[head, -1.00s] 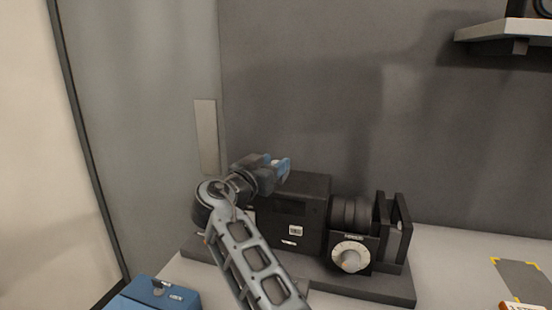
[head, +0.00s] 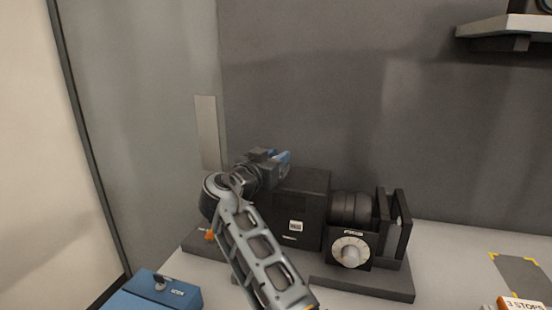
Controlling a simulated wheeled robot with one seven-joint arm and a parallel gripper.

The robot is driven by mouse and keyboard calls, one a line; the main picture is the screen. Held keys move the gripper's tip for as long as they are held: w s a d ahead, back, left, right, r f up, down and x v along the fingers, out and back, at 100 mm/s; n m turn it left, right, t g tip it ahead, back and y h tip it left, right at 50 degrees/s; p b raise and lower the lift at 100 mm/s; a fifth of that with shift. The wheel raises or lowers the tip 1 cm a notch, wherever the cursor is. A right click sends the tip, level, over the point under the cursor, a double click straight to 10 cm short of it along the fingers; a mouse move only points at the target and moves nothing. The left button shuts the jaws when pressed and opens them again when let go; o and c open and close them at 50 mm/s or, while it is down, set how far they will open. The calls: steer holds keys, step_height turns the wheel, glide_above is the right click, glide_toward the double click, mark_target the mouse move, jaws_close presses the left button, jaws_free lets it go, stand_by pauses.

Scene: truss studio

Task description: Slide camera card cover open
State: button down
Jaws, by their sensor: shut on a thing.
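The camera (head: 310,212) is a black box with a small white label on its front, a round lens barrel (head: 350,207) to its right and a dial (head: 350,250) below the barrel. My gripper (head: 283,160) is at the top left edge of the camera box, its blue fingertips level with or just above the box top. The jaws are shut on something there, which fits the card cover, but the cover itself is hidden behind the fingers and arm. How far it has slid cannot be seen.
The camera stands on a dark base plate (head: 372,285). A blue case (head: 150,293) is at the lower left. An orange-white box (head: 522,304) lies at the lower right, below a yellow-cornered grey mat (head: 520,272). A shelf (head: 505,30) hangs at upper right.

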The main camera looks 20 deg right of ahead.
steer(key=shift+d, duration=0.1)
steer(key=s+d, duration=0.1)
steer(key=d, duration=0.1)
steer(key=s+d, duration=0.2)
steer(key=s+d+b, duration=0.1)
steer(key=s+d, duration=0.1)
steer(key=shift+d, duration=0.4)
steer(key=c, duration=1)
jaws_free()
steer(key=shift+c, duration=0.2)
steer(key=shift+a, duration=0.1)
steer(key=b+v, duration=0.2)
steer(key=v, duration=0.5)
steer(key=shift+s+a, duration=0.2)
steer(key=shift+s, duration=0.05)
